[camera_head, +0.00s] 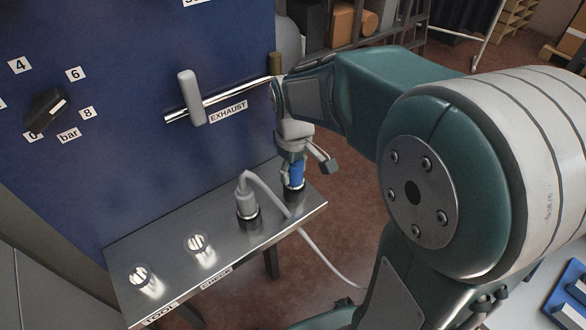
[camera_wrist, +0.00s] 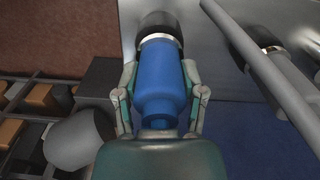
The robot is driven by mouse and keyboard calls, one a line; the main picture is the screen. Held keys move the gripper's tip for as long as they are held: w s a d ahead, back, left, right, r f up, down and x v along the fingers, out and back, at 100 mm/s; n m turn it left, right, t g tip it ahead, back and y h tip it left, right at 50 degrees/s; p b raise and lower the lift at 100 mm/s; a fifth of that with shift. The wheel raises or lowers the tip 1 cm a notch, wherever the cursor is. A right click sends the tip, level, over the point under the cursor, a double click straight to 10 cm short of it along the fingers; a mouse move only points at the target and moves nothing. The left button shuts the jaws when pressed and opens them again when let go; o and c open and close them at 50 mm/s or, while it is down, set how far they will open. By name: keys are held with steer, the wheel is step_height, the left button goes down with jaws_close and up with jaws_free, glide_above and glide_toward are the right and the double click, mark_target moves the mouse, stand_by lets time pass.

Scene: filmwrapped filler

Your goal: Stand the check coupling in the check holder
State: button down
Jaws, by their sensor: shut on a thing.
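A blue coupling (camera_head: 294,173) with a silver collar is between my gripper's fingers (camera_head: 293,165) at the right end of the metal shelf. My gripper is shut on it. In the wrist view, the blue coupling (camera_wrist: 160,85) lies between both fingers (camera_wrist: 161,95), its silver collar at a black ring (camera_wrist: 170,21). The coupling stands roughly upright at a black base (camera_head: 294,194) on the shelf; how deep it sits is hidden. A shiny round holder (camera_head: 199,246) is in the middle of the shelf, behind a label that seems to read CHECK (camera_head: 217,277).
A grey coupling (camera_head: 246,201) with a pale hose (camera_head: 268,195) stands close left of my gripper. Another shiny holder (camera_head: 142,276) is at the shelf's left end. The blue panel (camera_head: 120,150) rises behind, with an exhaust lever (camera_head: 191,97) above the shelf (camera_head: 170,258).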

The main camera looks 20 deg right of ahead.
steer(key=shift+s+f, duration=0.15)
steer(key=shift+f, duration=0.15)
stand_by(0.5)
steer(key=shift+c, duration=0.5)
jaws_free()
step_height(320, 180, up, 12)
steer(key=shift+f, duration=0.1)
steer(key=shift+s+r, duration=0.2)
steer(key=shift+s, duration=0.05)
steer(key=s+f+m+t, duration=0.2)
steer(key=s+m+t, duration=0.3)
steer(key=s, duration=0.8)
steer(key=shift+s+f+t, duration=0.15)
steer(key=shift+s+t, duration=0.15)
